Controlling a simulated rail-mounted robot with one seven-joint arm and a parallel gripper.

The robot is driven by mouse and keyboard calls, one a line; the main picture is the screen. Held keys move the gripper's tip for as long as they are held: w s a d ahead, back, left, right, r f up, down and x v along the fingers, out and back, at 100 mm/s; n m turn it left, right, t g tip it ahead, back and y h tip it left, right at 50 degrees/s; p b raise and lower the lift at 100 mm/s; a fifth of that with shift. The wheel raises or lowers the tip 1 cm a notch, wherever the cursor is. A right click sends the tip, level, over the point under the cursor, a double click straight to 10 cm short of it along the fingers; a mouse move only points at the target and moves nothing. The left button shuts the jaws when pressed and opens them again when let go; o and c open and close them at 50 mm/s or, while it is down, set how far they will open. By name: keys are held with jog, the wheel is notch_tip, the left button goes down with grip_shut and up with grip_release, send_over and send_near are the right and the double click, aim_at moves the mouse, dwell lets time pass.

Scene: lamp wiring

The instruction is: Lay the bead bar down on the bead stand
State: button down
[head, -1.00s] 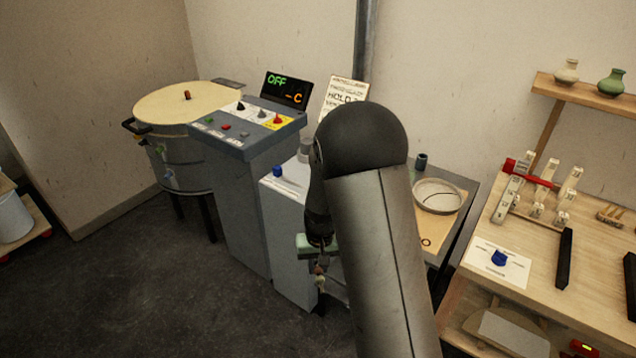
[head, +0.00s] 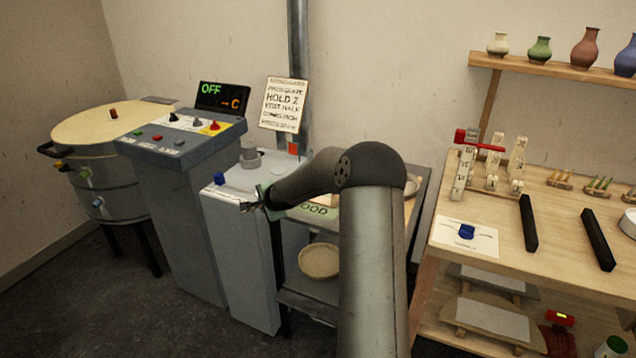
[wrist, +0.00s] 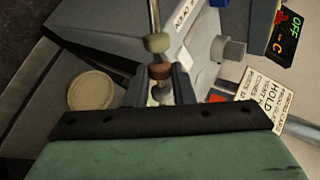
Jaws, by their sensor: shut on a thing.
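In the head view my gripper (head: 250,206) is beside the front of the grey cabinet top, and the bar is too small there to make out. I cannot tell for sure which thing is the bead stand; white numbered posts (head: 462,172) stand on the right workbench.
A grey control cabinet (head: 180,150) and a round kiln (head: 95,165) stand at left. The grey cabinet (head: 235,260) bears a blue knob (head: 219,179) and a grey cylinder (head: 249,152). The workbench (head: 570,225) holds black bars (head: 528,222) and a blue item on a card (head: 467,231).

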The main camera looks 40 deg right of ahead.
jog(key=w+d+m+h+b, duration=0.1)
jog(key=d+m+h+b, duration=0.1)
jog(key=d+h, duration=0.1)
jog(key=d+m+t+h+b, duration=0.1)
jog(key=d+m+h+b, duration=0.1)
jog(key=d+h, duration=0.1)
jog(key=w+d+m+h+b, duration=0.1)
jog(key=d+m+h+b, duration=0.1)
jog(key=d+b, duration=0.1)
jog(key=shift+w+d+r+m+t+h, duration=0.15)
jog(key=shift+d+m+h, duration=0.05)
jog(key=shift+d, duration=0.25)
jog(key=shift+w+d+r+m+t+h, duration=0.1)
jog(key=shift+w+d+m+t+h, duration=0.1)
jog(key=shift+d, duration=0.2)
jog(key=s+d+r+m+g+h+b, duration=0.2)
jog(key=d+m+g+h+b, duration=0.1)
jog(key=d, duration=0.6)
jog(key=m+h+b, duration=0.1)
jog(key=h+b, duration=0.1)
jog(key=h, duration=0.1)
jog(key=shift+s+d+r+m+b, duration=0.3)
jog(key=shift+d+b, duration=0.05)
jog(key=shift+b, duration=0.05)
jog(key=shift+a+f+b, duration=0.1)
jog(key=shift+f+b, duration=0.05)
jog(key=shift+b, duration=0.35)
notch_tip(320, 180, down, 6)
jog(key=b, duration=0.6)
jog(key=shift+f+b, duration=0.4)
